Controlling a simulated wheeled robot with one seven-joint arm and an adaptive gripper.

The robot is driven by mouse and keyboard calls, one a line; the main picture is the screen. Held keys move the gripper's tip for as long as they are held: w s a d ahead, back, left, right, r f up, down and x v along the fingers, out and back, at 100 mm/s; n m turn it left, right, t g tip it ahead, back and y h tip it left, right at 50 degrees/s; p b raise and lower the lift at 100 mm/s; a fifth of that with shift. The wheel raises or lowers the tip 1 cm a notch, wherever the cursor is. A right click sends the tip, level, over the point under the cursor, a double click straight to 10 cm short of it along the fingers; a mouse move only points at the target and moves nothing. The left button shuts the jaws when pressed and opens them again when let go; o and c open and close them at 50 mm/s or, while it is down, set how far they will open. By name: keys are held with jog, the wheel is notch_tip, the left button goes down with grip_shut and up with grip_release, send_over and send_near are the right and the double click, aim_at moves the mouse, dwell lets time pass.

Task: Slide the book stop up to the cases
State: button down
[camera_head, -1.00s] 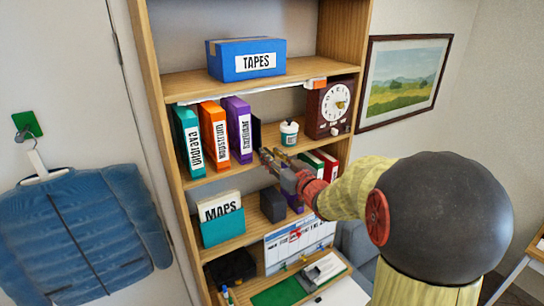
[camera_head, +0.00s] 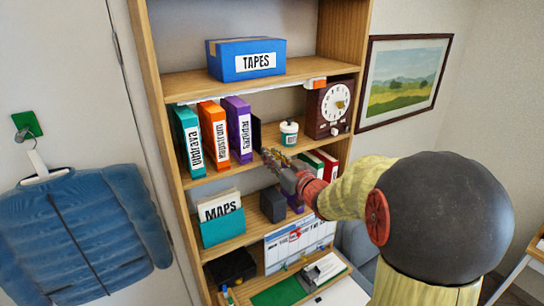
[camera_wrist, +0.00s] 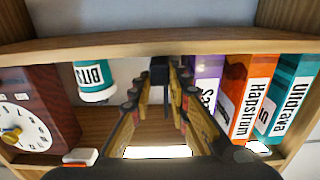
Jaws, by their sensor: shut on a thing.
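The book stop (camera_head: 256,132) is a dark upright piece on the second shelf, just right of the purple case (camera_head: 240,130). The orange case (camera_head: 214,135) and teal case (camera_head: 188,142) stand left of that, upright with a slight lean. My gripper (camera_head: 267,153) is at the shelf's front edge, shut on the book stop. In the wrist view, which is upside down, the dark stop (camera_wrist: 160,72) shows between my fingertips (camera_wrist: 161,88), and the purple case (camera_wrist: 205,80) is beside the right-hand finger. The fingers partly hide any gap between stop and case.
The blue TAPES box (camera_head: 246,60) is on the shelf above. A MAPS holder (camera_head: 222,226) is on the shelf below.

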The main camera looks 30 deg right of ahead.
jog(key=a+b, duration=0.2)
jog(key=a, duration=0.1)
jog(key=shift+s+a, duration=0.1)
jog(key=shift+a, duration=0.15)
jog(key=c, duration=1.7)
grip_release()
jog(key=s, duration=1.2)
jog(key=shift+d, duration=0.2)
